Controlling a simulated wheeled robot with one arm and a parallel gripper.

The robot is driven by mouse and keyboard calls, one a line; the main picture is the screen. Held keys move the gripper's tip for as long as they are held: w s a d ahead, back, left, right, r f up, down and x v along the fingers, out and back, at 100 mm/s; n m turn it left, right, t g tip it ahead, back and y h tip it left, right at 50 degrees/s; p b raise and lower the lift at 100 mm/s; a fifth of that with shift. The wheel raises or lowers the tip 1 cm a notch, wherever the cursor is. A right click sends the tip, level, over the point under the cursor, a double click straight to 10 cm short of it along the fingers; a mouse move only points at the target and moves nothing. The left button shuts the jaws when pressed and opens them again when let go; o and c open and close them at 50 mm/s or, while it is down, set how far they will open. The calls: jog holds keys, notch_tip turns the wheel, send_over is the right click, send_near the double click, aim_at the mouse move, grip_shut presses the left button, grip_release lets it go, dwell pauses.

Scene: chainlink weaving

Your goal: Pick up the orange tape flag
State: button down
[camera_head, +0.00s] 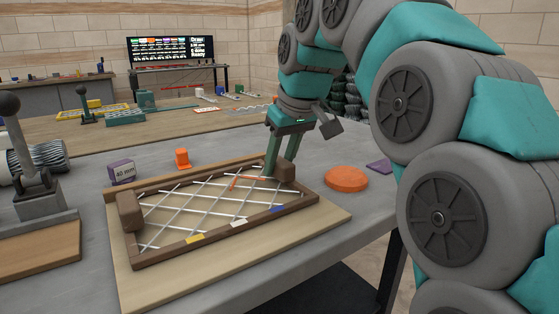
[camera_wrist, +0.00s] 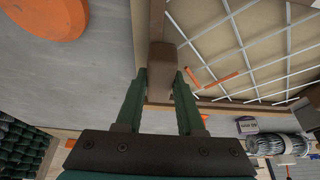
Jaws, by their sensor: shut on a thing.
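My gripper (camera_head: 280,168) is at the right rear corner of the wooden frame, fingers pointing down. In the wrist view, my gripper (camera_wrist: 160,70) has its fingers on either side of the brown corner block (camera_wrist: 161,55), shut on it. The block (camera_head: 286,172) also shows in the head view, partly behind the fingers. Thin orange strips (camera_head: 250,178) lie on the wire mesh just left of the fingers; in the wrist view an orange strip (camera_wrist: 222,80) lies right of them, apart from them. I cannot tell whether these are the tape flag.
Yellow (camera_head: 195,239), white (camera_head: 239,223) and blue (camera_head: 278,208) tags sit on the frame's front rail. An orange disc (camera_head: 346,179) lies right of the board. A small orange object (camera_head: 182,158) and a purple box (camera_head: 122,172) stand behind the frame. A lever tool (camera_head: 38,180) is at left.

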jog(key=c, duration=0.5)
grip_release()
